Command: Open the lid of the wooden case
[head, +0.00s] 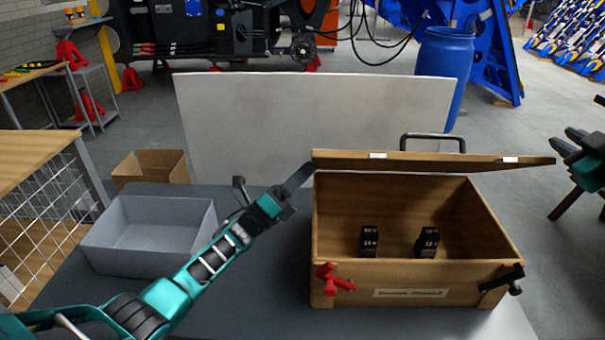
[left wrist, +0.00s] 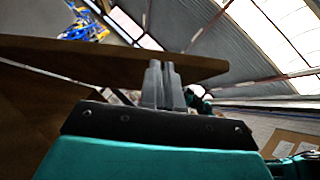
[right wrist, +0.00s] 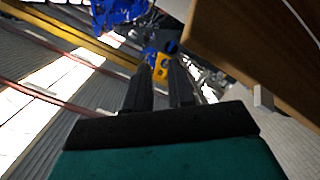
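The wooden case (head: 410,285) stands on the grey table, its front towards me. Its lid (head: 435,160) is raised off the front rim and seen nearly edge-on, so the inside shows. My left gripper (head: 303,175) is at the lid's left end, fingers together and holding nothing that I can see. In the left wrist view its fingers (left wrist: 165,83) overlap the lid (left wrist: 110,62); whether they touch cannot be told. My right gripper (head: 575,165) is right of the case, apart from it. In the right wrist view its fingers (right wrist: 160,88) are spread and empty, beside the lid (right wrist: 255,45).
Two small black blocks (head: 369,240) (head: 427,242) stand inside the case. A red clamp (head: 332,279) and a black clamp (head: 503,280) are on its front. A grey bin (head: 150,240) stands at the table's left. A white panel (head: 260,120) stands behind.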

